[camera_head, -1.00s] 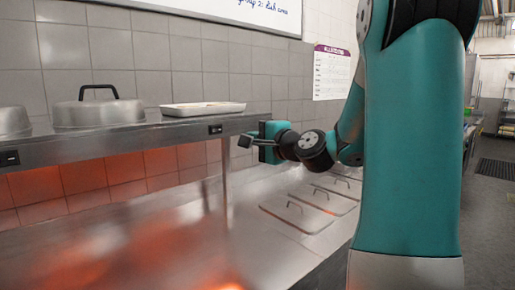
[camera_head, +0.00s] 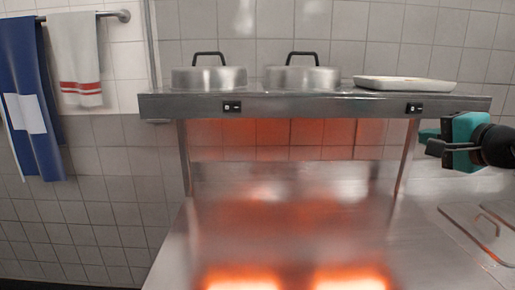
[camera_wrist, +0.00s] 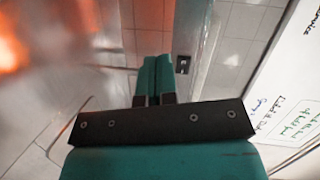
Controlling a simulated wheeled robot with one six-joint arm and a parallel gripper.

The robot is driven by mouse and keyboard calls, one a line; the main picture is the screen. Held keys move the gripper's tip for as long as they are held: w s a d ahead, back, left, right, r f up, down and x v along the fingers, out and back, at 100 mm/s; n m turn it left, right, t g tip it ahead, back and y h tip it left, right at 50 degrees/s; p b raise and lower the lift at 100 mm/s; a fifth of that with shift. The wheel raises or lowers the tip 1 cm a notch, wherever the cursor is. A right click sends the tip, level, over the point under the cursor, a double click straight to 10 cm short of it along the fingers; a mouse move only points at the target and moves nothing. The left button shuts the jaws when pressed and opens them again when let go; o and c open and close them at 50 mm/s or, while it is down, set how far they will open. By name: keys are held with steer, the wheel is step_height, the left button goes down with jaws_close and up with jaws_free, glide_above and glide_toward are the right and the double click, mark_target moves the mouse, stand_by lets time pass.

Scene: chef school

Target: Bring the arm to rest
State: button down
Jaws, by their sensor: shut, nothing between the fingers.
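My gripper (camera_head: 434,148) is at the right edge of the head view, level with the space just below the steel shelf's right end. Its teal body and dark wrist show there, and the rest of the arm is out of that picture. In the wrist view my gripper (camera_wrist: 153,98) has its two teal fingers side by side, shut with nothing between them. The steel shelf (camera_head: 300,104) shows beyond it, with a small black switch (camera_wrist: 183,64) in the wrist view.
Two steel domes with black handles, the left dome (camera_head: 208,79) and right dome (camera_head: 301,79), and a white tray (camera_head: 405,83) stand on the shelf. Orange heat glows on the counter (camera_head: 290,235) below. Lidded pans (camera_head: 480,232) lie at right. Towels (camera_head: 75,60) hang at left.

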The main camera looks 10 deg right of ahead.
steer(key=s+a+f+n+g+y, duration=0.1)
steer(key=a+f+n+g+y, duration=0.2)
steer(key=a, duration=0.4)
steer(key=s+a+f+n+g+y, duration=0.1)
steer(key=s+a+n+g, duration=0.1)
steer(key=a+n, duration=0.4)
steer(key=s+a+f+n+g+h, duration=0.1)
steer(key=s+a+f+n+g, duration=0.2)
steer(key=s, duration=0.6)
steer(key=s+a+f+n+g+h, duration=0.1)
steer(key=s+a+f+n+g, duration=0.3)
steer(key=s+a+n+g, duration=0.3)
steer(key=shift+s+a+f+n+g, duration=0.25)
steer(key=shift+s+a+n+g, duration=0.15)
steer(key=shift+s+a+n, duration=0.75)
